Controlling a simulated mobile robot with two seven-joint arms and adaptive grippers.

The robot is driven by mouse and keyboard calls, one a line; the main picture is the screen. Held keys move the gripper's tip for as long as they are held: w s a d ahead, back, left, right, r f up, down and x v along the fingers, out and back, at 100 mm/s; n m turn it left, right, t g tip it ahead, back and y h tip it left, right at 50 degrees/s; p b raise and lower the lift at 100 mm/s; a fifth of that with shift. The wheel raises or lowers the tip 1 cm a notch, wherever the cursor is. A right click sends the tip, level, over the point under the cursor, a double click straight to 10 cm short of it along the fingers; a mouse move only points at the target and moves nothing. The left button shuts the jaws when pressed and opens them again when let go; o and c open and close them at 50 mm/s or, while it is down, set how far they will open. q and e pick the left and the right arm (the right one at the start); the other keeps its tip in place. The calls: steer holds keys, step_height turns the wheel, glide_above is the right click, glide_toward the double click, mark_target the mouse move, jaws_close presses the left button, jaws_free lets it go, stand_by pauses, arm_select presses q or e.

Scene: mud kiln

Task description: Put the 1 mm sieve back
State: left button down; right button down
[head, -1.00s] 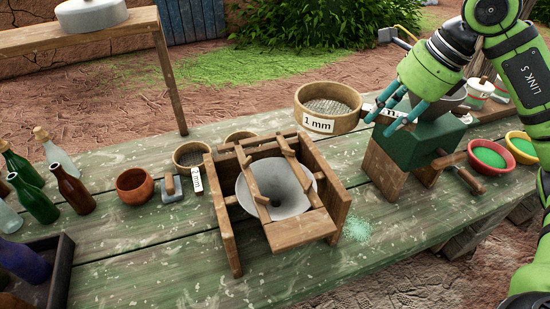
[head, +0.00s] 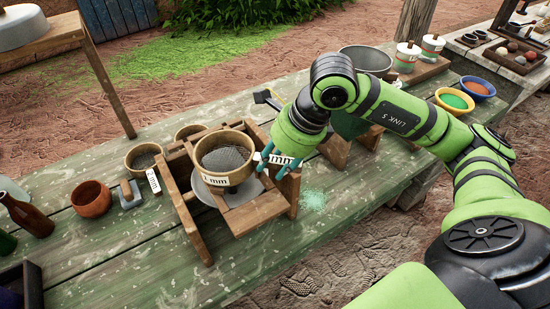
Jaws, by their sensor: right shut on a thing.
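The 1 mm sieve (head: 225,157) is a round, tan-rimmed sieve with grey mesh and a "1 mm" label on its front. It is over the wooden frame (head: 262,209), above the pale bowl (head: 207,193) in it, and hides much of that bowl. I cannot tell whether the sieve touches the frame. My right gripper (head: 271,162), with blue-green fingers, is at the sieve's right side, shut on its handle, where a second "mm" label shows. My left gripper is not in view.
Left of the frame are a smaller labelled sieve (head: 143,157), a clay bowl (head: 91,198) and bottles (head: 28,214). The green box (head: 352,123) is partly hidden behind my right arm. Yellow (head: 454,101) and blue (head: 478,88) bowls stand right.

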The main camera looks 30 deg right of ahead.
steer(key=shift+f, duration=0.25)
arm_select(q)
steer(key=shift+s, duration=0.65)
arm_select(e)
steer(key=c, duration=0.9)
jaws_free()
steer(key=shift+o, duration=0.2)
steer(key=b+v, duration=0.1)
steer(key=v, duration=1.1)
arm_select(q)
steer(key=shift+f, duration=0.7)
